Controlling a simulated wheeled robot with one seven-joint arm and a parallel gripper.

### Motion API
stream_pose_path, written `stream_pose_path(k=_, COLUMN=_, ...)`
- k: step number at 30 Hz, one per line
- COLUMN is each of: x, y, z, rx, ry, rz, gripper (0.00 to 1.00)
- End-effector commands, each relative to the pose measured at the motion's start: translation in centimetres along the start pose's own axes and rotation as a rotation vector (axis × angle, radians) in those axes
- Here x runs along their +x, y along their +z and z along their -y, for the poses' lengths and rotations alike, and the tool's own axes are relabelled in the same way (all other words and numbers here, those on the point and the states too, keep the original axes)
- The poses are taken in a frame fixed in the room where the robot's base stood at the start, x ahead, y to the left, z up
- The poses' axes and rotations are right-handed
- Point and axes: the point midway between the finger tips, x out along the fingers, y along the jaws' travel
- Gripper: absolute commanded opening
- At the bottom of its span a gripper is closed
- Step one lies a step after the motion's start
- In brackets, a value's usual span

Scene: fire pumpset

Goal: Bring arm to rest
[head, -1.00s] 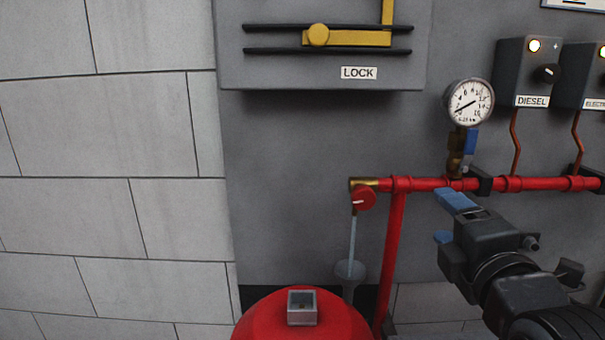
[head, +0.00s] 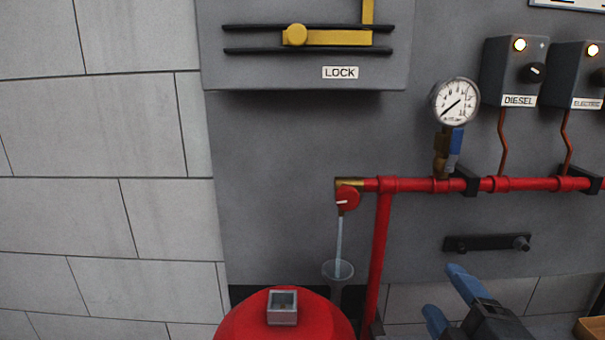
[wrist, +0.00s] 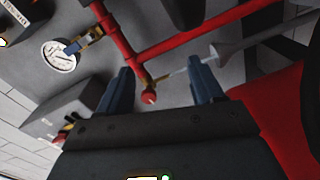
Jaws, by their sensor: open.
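My gripper (head: 452,301) is low at the right in the head view, with two blue fingers spread apart and nothing between them. It hangs in front of the wall, below the red pipe and to the right of the red vertical pipe. In the wrist view my gripper (wrist: 163,88) also shows open and empty, with the red valve knob (wrist: 149,97) seen beyond the gap between its fingers. Most of my arm is outside the head view.
A red horizontal pipe (head: 410,185) carries a gauge (head: 455,102) and a red knob (head: 347,198), with water running into a funnel (head: 338,271). A red tank (head: 285,325) stands below. A black wall bracket (head: 487,243) is just above my gripper. Bare wall lies left.

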Motion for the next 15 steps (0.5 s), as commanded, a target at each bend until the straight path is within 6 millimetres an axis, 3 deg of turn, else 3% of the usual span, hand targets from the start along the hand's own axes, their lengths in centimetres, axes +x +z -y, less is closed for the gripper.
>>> stream_pose_path(k=1, x=-1.3, y=0.1, z=1.6, rx=0.06, ry=-0.017, rz=0.004, gripper=0.66)
stream_pose_path(k=6, x=-6.4, y=0.8, z=5.8, rx=0.303, ry=-0.046, rz=0.027, gripper=0.66)
stream_pose_path(k=15, x=-16.6, y=2.2, z=10.9, rx=0.696, ry=-0.086, rz=0.086, gripper=0.66)
